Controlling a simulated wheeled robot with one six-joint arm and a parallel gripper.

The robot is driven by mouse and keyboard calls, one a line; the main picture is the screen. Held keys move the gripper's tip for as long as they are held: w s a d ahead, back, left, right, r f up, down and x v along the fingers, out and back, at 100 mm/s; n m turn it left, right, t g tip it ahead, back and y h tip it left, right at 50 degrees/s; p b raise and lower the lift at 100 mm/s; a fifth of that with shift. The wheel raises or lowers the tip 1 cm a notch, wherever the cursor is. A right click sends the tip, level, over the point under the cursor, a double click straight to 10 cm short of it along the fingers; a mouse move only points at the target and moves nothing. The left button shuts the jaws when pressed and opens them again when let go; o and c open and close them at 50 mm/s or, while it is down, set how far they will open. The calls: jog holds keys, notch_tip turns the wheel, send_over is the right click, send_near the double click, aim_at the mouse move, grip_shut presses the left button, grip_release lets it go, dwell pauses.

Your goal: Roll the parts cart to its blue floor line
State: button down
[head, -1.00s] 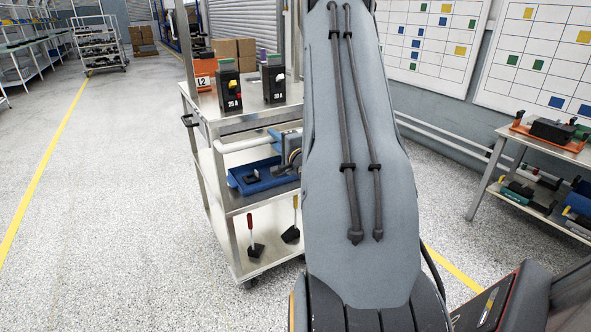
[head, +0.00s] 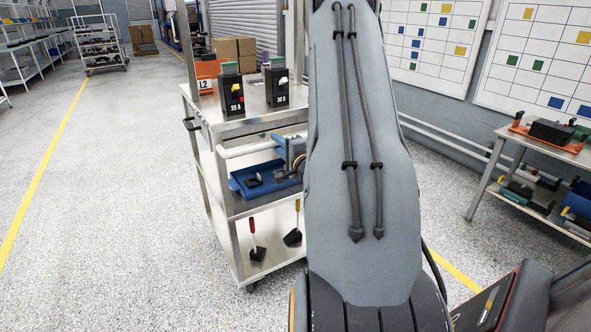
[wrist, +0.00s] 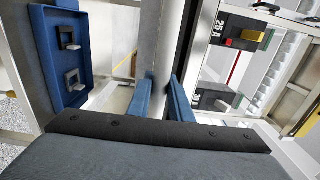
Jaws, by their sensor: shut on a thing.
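The parts cart (head: 218,128) is a metal trolley with shelves, left of my arm in the head view. A pale round bar (head: 250,147) runs along it below the top shelf. In the wrist view the blue fingers of my gripper (wrist: 160,98) sit on either side of this bar (wrist: 170,30) and are shut on it. Two black breakers (head: 233,97) stand on top, and a blue tray (head: 262,178) lies on the middle shelf. I see no blue floor line.
A yellow floor line (head: 42,170) crosses the open floor at left. Another yellow line (head: 455,272) shows right of my arm. A bench (head: 500,150) with parts stands at right by the wall. A loaded rack trolley (head: 100,50) stands far back left.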

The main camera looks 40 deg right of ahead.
jog(key=p+v, duration=1.2)
jog(key=v, duration=2)
jog(key=shift+s+a, duration=0.25)
jog(key=shift+s, duration=0.05)
dwell(3.8)
jog(key=c, duration=1.5)
grip_release()
